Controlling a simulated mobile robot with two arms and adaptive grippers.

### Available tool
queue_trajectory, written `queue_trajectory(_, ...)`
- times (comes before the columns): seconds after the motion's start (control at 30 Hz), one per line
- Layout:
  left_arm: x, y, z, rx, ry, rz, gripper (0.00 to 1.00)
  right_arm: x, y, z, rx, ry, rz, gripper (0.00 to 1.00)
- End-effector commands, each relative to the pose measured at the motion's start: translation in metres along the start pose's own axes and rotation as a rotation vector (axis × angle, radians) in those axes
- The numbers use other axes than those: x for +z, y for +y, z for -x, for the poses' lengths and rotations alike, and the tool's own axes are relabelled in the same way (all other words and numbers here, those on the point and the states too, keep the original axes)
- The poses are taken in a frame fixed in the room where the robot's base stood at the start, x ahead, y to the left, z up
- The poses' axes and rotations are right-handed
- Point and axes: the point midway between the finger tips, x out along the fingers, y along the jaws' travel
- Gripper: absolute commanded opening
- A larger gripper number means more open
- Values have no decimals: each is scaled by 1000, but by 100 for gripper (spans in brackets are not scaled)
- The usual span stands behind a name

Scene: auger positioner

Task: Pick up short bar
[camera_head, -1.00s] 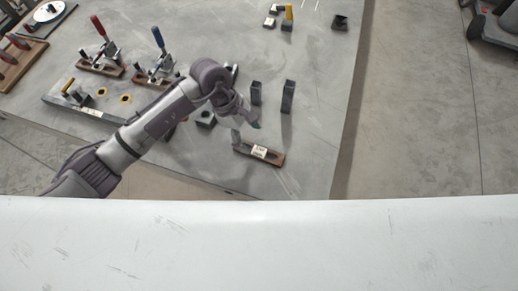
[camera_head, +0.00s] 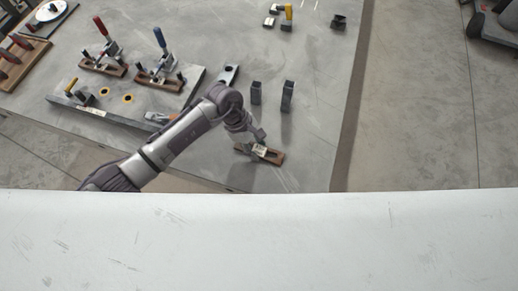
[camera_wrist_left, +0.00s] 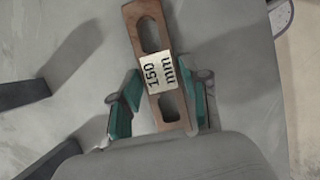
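The short bar (camera_head: 275,158) is a brown slotted piece with a white label, lying near the front edge of the grey table. My left gripper (camera_head: 257,140) is over the bar. In the left wrist view its teal-padded fingers (camera_wrist_left: 161,106) are open, one on each side of the bar's lower part, with a gap visible on the left. Contact on the right is unclear. My right gripper is out of view.
Two dark upright blocks (camera_head: 288,96) stand just behind the bar. A grey plate (camera_head: 118,116) and red- and blue-handled clamps (camera_head: 159,68) are to the left. The table's right edge is near; the right-hand tabletop is mostly clear.

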Motion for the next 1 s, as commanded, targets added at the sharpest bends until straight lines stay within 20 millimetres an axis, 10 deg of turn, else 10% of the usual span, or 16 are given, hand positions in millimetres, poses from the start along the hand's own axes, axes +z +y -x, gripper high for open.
queue_trajectory(0.23,0,0,0,0,0,0,0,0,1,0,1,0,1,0)
queue_trajectory(1.0,22,0,39,5,-2,-9,0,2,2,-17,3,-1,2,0)
